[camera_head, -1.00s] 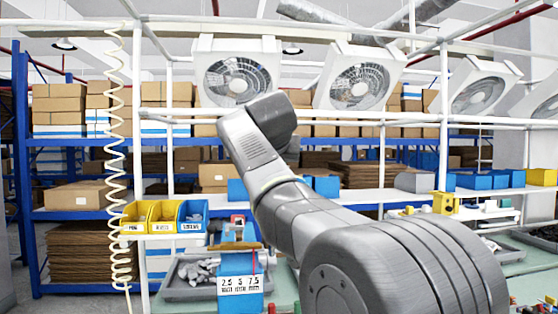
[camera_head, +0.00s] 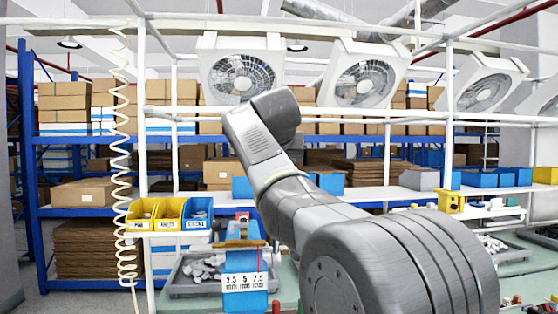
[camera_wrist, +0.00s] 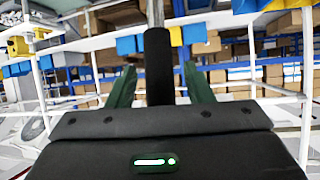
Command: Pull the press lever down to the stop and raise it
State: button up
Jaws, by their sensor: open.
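The press lever (camera_wrist: 159,65) shows in the wrist view as a thin metal rod with a thick black grip, standing about upright in the picture. My gripper (camera_wrist: 162,84) has its two green fingers spread, one on each side of the black grip. There are visible gaps between the grip and both fingers. The lower end of the grip is hidden behind the dark gripper body. In the head view my arm hides my gripper, and I cannot make out the lever there.
A blue unit (camera_head: 245,283) marked 2.5, 5 and 7.5 stands on the bench, with a grey tray of parts (camera_head: 184,288) beside it. Yellow bins (camera_head: 140,216) and a coiled cable (camera_head: 122,165) are at the left. White frame posts (camera_head: 447,110) cross the view.

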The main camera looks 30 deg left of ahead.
jog(key=b+v, duration=0.2)
jog(key=v, duration=1.1)
jog(key=shift+s+d+r, duration=0.15)
jog(key=shift+s+d, duration=0.05)
jog(key=shift+s, duration=0.1)
jog(key=shift+w, duration=0.1)
jog(key=p+x, duration=0.2)
jog(key=x, duration=1.2)
jog(key=shift+s+d+r, duration=0.1)
jog(key=shift+s+d, duration=0.05)
jog(key=shift+s, duration=0.2)
jog(key=shift+w, duration=0.1)
